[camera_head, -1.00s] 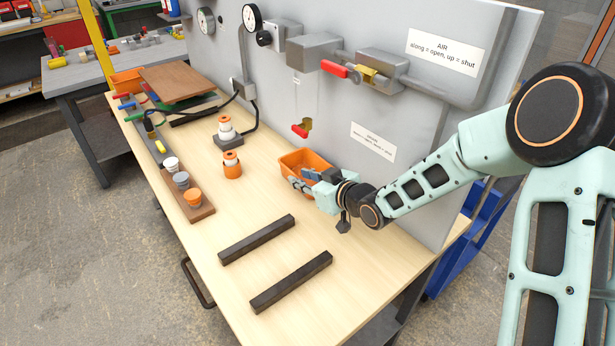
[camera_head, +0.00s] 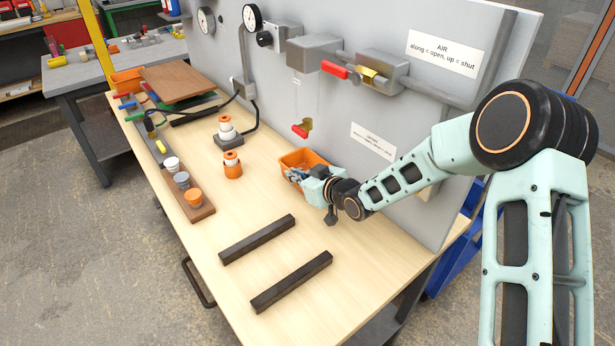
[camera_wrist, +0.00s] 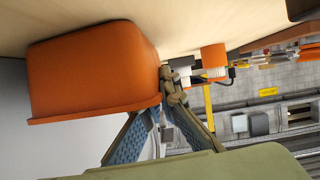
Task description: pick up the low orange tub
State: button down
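The low orange tub (camera_head: 292,160) stands on the wooden bench against the grey panel. In the wrist view the tub (camera_wrist: 95,70) fills the upper left, with its rim toward the lower side of the picture. My gripper (camera_head: 294,174) is at the tub's near side, reaching in from the right. In the wrist view my gripper's (camera_wrist: 168,98) blue-padded fingers draw together at the rim's right corner. One fingertip is partly hidden behind the rim, and the other shows outside it. The fingers look shut on the rim. No clear gap shows between tub and bench.
Two dark bars (camera_head: 257,239) (camera_head: 291,281) lie at the front of the bench (camera_head: 215,265). An orange-and-white cylinder (camera_head: 232,165) stands left of the tub. A wooden block with several cups (camera_head: 193,198) is further left. A red-handled valve (camera_head: 302,129) hangs on the panel above.

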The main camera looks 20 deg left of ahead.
jog(key=shift+r, duration=0.1)
jog(key=shift+r, duration=0.5)
notch_tip(320, 180, up, 2)
jog(key=shift+r, duration=0.15)
jog(key=s+a+r+b, duration=0.2)
jog(key=s+a+r, duration=0.7)
jog(key=a, duration=0.1)
jog(key=shift+a+r, duration=0.25)
jog(key=shift+a, duration=0.15)
